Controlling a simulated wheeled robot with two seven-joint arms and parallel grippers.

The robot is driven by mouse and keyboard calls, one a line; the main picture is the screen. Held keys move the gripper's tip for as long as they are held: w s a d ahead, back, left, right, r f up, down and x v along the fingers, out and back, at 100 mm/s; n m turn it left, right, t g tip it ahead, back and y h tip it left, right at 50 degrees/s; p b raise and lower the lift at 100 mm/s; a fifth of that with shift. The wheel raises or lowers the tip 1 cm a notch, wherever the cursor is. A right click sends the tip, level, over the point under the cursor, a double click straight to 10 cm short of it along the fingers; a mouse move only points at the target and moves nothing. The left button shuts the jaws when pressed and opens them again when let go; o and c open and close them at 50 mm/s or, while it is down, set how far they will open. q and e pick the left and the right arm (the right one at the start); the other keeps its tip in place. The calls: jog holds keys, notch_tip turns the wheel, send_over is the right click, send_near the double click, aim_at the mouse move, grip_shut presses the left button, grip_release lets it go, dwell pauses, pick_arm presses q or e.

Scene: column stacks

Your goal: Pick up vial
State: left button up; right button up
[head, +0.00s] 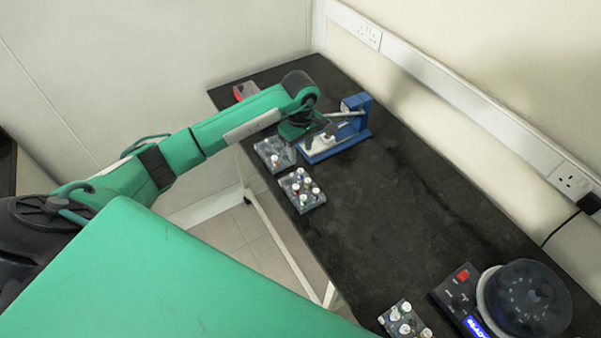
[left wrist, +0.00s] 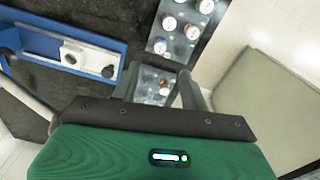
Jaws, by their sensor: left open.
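A small grey rack (head: 274,152) near the table's left edge holds a vial (head: 275,159) with a pale cap and a reddish part. In the left wrist view the vial (left wrist: 164,91) shows between the fingers, beyond them. My left gripper (head: 307,132) is above the table, beside that rack and in front of the blue device. In the left wrist view the left gripper (left wrist: 158,85) is open, with nothing clearly held. How far the vial is from the fingertips I cannot tell. My right gripper is out of view.
A second rack (head: 302,191) with several white-capped vials is close by. A blue device (head: 357,104) stands behind my left gripper. Another rack (head: 404,321) and a round dark machine (head: 528,300) are at the lower right. The dark table (head: 395,215) is clear in the middle.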

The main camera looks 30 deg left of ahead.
pick_arm(q)
send_over(300, 171)
notch_tip(300, 171, down, 4)
jog(key=shift+w+f+p, duration=0.15)
jog(key=shift+f+p, duration=0.1)
jog(key=shift+p, duration=0.2)
notch_tip(300, 171, down, 4)
jog(key=p, duration=0.2)
jog(key=shift+f+p, duration=0.25)
jog(key=shift+p, duration=0.1)
jog(key=shift+f, duration=0.4)
grip_shut()
